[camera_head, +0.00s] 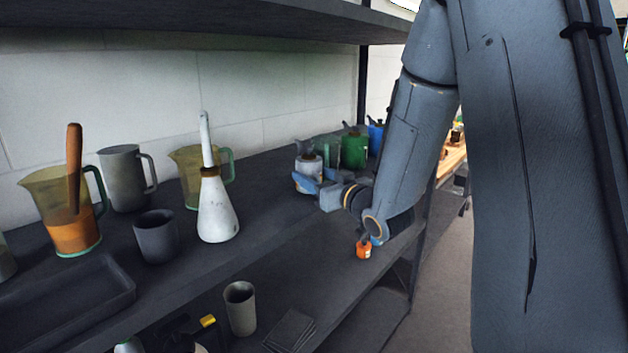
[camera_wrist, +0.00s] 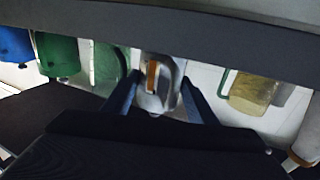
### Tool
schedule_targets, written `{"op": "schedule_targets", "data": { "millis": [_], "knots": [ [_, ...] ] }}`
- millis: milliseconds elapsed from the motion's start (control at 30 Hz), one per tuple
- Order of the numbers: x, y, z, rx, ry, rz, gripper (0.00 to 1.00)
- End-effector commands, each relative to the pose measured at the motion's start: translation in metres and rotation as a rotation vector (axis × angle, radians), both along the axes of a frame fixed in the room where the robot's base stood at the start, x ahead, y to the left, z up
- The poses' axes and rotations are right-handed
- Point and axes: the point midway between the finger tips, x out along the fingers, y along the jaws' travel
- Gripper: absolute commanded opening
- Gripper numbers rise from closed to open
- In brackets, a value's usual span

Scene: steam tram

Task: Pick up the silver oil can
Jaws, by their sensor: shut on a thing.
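The silver oil can (camera_head: 308,165) is a small grey metal can with a dark and brassy collar at its top. It is at the far part of the upper shelf (camera_head: 262,222). My gripper (camera_head: 312,184) reaches in from the right with its blue-grey fingers at the can's lower body, partly hiding it. In the wrist view the silver can (camera_wrist: 158,88) is between the two fingers of my gripper (camera_wrist: 159,97), which is shut on it. Its base is hidden, so I cannot tell whether it touches the shelf.
A green can (camera_head: 355,150) and a blue can (camera_head: 376,136) stand behind it. Nearer are a white conical can (camera_head: 218,215), measuring jugs (camera_head: 188,165), a grey mug (camera_head: 123,180) and a dark cup (camera_head: 155,238). Another shelf (camera_head: 230,20) hangs above.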

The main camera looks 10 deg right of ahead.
Motion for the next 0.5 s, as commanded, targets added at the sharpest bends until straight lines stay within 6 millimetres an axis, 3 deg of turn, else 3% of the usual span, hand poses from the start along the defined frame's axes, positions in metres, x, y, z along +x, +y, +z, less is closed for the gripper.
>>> {"op": "schedule_targets", "data": {
  "millis": [500],
  "knots": [
    [0.0, 0.0, 0.064, -0.001, -0.006, -0.001, 0.25]
  ]
}}
